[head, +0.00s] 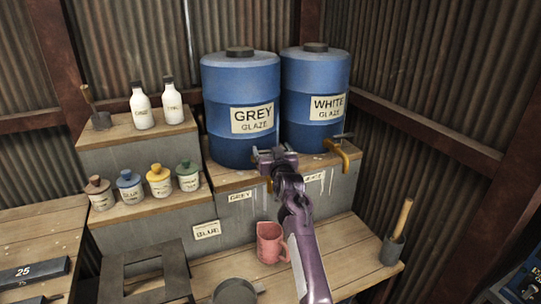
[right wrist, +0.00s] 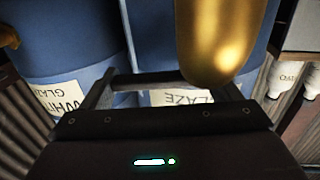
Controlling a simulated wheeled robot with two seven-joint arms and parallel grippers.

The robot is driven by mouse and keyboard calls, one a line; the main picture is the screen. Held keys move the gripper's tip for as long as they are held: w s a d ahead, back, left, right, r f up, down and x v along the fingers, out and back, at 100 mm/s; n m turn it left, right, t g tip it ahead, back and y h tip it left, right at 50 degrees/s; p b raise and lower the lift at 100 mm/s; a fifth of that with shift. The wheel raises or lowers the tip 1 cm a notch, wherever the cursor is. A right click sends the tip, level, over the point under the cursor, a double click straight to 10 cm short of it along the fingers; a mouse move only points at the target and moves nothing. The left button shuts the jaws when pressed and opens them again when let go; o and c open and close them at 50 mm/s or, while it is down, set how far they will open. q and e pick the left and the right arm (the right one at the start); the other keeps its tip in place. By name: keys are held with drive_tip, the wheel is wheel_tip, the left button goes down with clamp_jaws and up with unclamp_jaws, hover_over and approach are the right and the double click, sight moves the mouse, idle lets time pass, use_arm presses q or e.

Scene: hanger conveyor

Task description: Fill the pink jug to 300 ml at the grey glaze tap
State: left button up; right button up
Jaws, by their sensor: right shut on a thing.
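The pink jug (head: 268,245) stands upright on the wooden bench, below the grey glaze tap. Its fill level cannot be made out. The blue grey glaze barrel (head: 226,130) stands on the shelf above. My right gripper (head: 275,156) is at this barrel's tap, which it mostly hides in the head view. In the right wrist view the brass tap (right wrist: 215,45) is close, and my gripper (right wrist: 165,85) is shut on the dark tap handle (right wrist: 148,80). No glaze stream can be made out. My left gripper is not in view.
The white glaze barrel (head: 316,85) with its own brass tap (head: 342,150) stands to the right. Several small glaze bottles (head: 159,181) and two white bottles (head: 142,112) stand on the left steps. A grey pot with a wooden handle (head: 391,250) stands on the right of the bench.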

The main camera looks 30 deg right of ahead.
drive_tip(key=shift+a+r, duration=0.1)
drive_tip(key=shift+a, duration=0.1)
drive_tip(key=shift+d+m+h, duration=0.1)
drive_tip(key=shift+m+h, duration=0.2)
drive_tip(key=shift+h, duration=0.1)
drive_tip(key=shift+s+m+g+h, duration=0.2)
drive_tip(key=shift+m+g+h, duration=0.4)
drive_tip(key=shift+h, duration=0.4)
drive_tip(key=o, duration=1.3)
drive_tip(key=shift+c, duration=0.2)
use_arm(q)
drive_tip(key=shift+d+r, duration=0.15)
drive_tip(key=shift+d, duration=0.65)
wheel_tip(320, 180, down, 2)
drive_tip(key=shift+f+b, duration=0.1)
drive_tip(key=shift+b, duration=0.9)
use_arm(e)
drive_tip(key=v, duration=0.8)
